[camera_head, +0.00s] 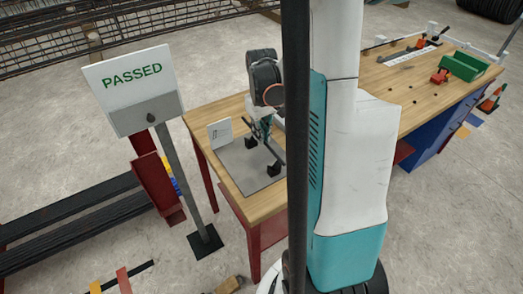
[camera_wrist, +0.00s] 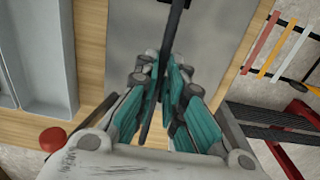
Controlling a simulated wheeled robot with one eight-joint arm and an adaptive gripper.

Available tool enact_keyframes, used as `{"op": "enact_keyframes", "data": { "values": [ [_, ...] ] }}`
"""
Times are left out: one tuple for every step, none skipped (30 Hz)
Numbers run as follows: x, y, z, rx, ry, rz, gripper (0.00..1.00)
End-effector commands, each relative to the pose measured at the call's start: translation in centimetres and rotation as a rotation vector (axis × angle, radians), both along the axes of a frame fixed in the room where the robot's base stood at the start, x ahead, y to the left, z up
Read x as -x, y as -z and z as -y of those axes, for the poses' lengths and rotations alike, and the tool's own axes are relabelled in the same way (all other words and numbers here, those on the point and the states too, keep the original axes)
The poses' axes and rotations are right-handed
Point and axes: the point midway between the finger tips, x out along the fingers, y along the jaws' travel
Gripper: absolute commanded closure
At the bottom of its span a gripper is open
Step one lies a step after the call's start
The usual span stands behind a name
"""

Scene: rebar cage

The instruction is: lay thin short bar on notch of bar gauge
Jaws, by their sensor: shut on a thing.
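The thin dark bar (camera_wrist: 146,125) is held between the teal fingers of my gripper (camera_wrist: 168,75) in the wrist view and runs lengthwise past them. In the head view the bar (camera_head: 268,143) slants over the grey plate (camera_head: 245,180) on the wooden bench, and my gripper (camera_head: 263,128) is above it. Two small black blocks, which look like the bar gauge's notches (camera_head: 274,169), stand on the plate near the bar. A black piece (camera_wrist: 175,3) shows at the bar's far end in the wrist view. I cannot tell whether the bar touches a notch.
A small white card (camera_head: 220,133) stands at the plate's left edge. A PASSED sign (camera_head: 130,85) on a post is left of the bench. A second bench (camera_head: 410,85) carries a green bin (camera_head: 464,67). A grey tray (camera_wrist: 48,50) lies left in the wrist view.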

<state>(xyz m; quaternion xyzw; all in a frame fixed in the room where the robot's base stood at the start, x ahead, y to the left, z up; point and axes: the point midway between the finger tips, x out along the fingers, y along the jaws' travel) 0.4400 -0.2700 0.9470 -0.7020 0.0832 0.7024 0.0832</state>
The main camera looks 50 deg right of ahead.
Motion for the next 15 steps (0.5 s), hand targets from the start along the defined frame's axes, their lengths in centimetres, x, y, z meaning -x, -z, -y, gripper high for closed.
{"op": "enact_keyframes", "data": {
  "values": [
    [0.0,0.9,0.0,0.0,0.0,0.0,1.0],
    [0.0,1.2,0.0,0.0,0.0,0.0,1.0],
    [0.0,1.4,0.0,0.0,0.0,0.0,1.0],
    [0.0,1.6,0.0,0.0,0.0,0.0,1.0],
    [0.0,1.7,0.0,0.0,0.0,0.0,1.0],
    [0.0,1.8,0.0,0.0,0.0,0.0,1.0],
    [0.0,2.0,0.0,0.0,0.0,0.0,1.0],
    [0.0,2.2,0.0,0.0,0.0,0.0,1.0],
    [0.0,2.6,0.0,0.0,0.0,0.0,1.0],
    [0.0,2.9,0.0,0.0,0.0,0.0,1.0],
    [0.0,3.4,0.0,0.0,0.0,0.0,1.0],
    [0.0,4.0,0.0,0.0,0.0,0.0,1.0],
    [0.0,4.5,0.0,0.0,0.0,0.0,1.0],
    [0.0,5.0,0.0,0.0,0.0,0.0,1.0],
    [0.0,5.5,0.0,0.0,0.0,0.0,1.0]
  ]
}}
